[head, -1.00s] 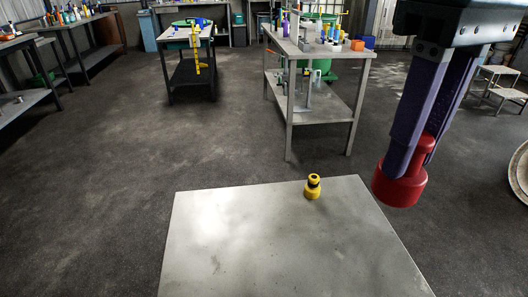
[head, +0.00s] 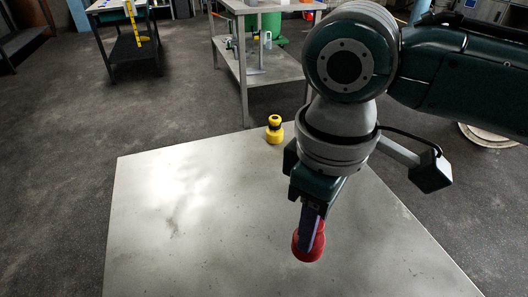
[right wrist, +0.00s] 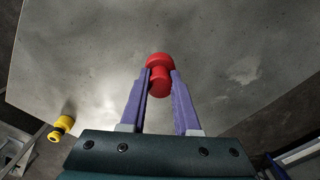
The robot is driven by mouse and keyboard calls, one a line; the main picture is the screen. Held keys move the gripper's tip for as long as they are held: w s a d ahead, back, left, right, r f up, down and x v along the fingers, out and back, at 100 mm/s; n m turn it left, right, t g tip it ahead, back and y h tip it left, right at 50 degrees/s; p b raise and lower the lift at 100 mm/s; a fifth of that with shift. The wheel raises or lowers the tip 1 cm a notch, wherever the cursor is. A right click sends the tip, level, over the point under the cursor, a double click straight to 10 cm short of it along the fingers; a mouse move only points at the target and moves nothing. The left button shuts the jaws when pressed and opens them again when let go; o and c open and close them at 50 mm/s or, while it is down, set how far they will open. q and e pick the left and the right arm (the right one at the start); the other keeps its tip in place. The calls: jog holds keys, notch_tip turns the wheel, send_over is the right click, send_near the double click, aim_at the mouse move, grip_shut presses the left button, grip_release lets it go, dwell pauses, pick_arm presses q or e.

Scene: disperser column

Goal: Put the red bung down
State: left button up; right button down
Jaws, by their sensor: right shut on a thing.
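The red bung (head: 309,250) is held between the purple fingers of my right gripper (head: 312,228), over the grey metal table top (head: 190,225). In the right wrist view the bung (right wrist: 159,61) sits between the two fingertips (right wrist: 160,80), its wide end pointing away from the palm. I cannot tell whether its wide end touches the table or hangs just above it. My left gripper is not in view.
A yellow bung-like piece with a black band (head: 275,130) stands near the table's far edge, also visible in the right wrist view (right wrist: 61,128). The left and middle of the table are bare. A shelved workbench (head: 262,75) stands behind.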

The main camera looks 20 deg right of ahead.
jog(key=shift+f+b, duration=0.8)
jog(key=shift+f, duration=2.2)
